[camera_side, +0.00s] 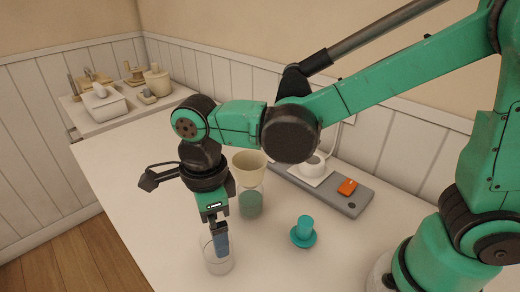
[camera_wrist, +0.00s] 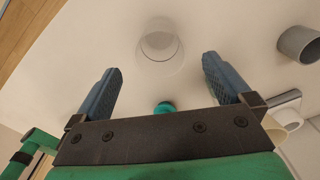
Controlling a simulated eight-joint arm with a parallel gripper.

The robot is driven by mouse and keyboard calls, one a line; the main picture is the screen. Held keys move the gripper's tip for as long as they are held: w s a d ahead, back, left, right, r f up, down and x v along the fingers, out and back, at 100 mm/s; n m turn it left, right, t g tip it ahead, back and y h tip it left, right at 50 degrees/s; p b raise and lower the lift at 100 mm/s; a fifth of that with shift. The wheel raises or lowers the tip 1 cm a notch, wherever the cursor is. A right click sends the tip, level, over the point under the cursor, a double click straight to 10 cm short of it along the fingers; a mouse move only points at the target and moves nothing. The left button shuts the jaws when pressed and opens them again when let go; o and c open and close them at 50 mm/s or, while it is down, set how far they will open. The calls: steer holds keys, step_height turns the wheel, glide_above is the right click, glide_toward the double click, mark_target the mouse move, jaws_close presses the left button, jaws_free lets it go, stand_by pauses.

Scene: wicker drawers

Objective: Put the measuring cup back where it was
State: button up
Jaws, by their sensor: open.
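A clear, see-through cup, which I take to be the measuring cup (camera_side: 218,266), stands upright on the white table at the front. In the wrist view the cup (camera_wrist: 160,45) lies beyond and between the fingertips. My gripper (camera_side: 222,252) points down with its blue fingers at the cup's rim in the side view; whether they touch it cannot be told. In the wrist view my gripper (camera_wrist: 160,64) has its two fingers wide apart, with nothing held between them.
A jar with a beige funnel-like top (camera_side: 250,185) stands close behind my gripper. A teal piece on a round base (camera_side: 303,235) is to the right. The left tabletop is clear.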

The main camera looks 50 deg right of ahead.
step_height(320, 180, up, 6)
steer(key=s+d+f+n+t, duration=0.1)
steer(key=d+n+t, duration=0.6)
steer(key=d+n, duration=0.9)
steer(key=n, duration=0.6)
steer(key=shift+s+f, duration=0.15)
